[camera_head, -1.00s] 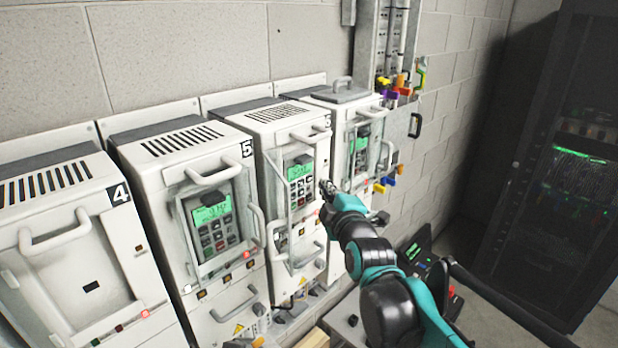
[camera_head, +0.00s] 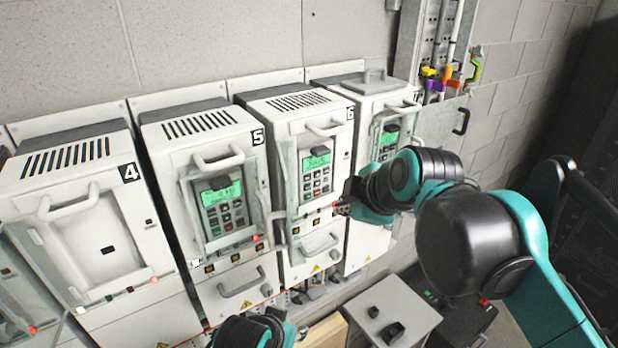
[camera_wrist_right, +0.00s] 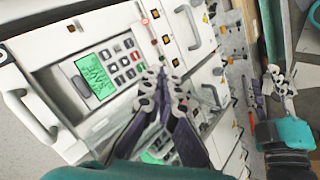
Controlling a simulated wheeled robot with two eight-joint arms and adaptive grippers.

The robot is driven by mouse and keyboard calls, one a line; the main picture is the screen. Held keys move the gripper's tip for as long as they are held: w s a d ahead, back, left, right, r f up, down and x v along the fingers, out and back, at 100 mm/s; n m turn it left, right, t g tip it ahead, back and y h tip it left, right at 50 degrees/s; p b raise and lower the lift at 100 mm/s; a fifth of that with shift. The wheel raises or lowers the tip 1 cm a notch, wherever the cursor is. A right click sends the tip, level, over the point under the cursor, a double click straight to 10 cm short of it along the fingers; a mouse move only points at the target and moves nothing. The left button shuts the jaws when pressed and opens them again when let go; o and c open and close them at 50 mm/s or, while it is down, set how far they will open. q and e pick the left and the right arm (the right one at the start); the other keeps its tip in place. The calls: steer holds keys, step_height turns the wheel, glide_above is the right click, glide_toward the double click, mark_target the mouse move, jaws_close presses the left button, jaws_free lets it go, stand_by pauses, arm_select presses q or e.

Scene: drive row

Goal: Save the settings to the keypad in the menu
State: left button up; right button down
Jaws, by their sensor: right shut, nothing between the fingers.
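The keypad (camera_head: 316,180) with a lit green display sits on the front of the white drive marked 6 (camera_head: 298,125). It also shows in the right wrist view (camera_wrist_right: 122,70), where the text is sideways and seems to read "SAVE". My right gripper (camera_head: 342,208) is shut and empty, its tips in front of the drive, just right of and below the keypad in the head view. In the right wrist view its fingertips (camera_wrist_right: 163,82) lie beside the keys; I cannot tell whether they touch. My left gripper (camera_wrist_right: 272,85) shows open and empty in that view, low and away from the keypad.
Drive 5 (camera_head: 190,150) and drive 4 (camera_head: 70,180) stand to the left, another drive (camera_head: 375,105) to the right. Protruding handles (camera_head: 325,128) and clear covers line the fronts. A grey box (camera_head: 395,305) with black switches stands below. A dark cabinet is at the far right.

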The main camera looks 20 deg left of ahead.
mark_target(310, 184)
steer(key=shift+w+a, duration=0.9)
steer(key=shift+a, duration=0.25)
steer(key=shift+w+a, duration=0.95)
steer(key=shift+a, duration=0.15)
steer(key=shift+w+a, duration=0.9)
steer(key=shift+a, duration=0.25)
steer(key=shift+a, duration=0.1)
steer(key=shift+w+a+p, duration=0.25)
steer(key=shift+p, duration=0.1)
steer(key=shift+w+a, duration=0.2)
steer(key=shift+a, duration=0.05)
steer(key=shift+s+d, duration=0.5)
steer(key=shift+d, duration=0.15)
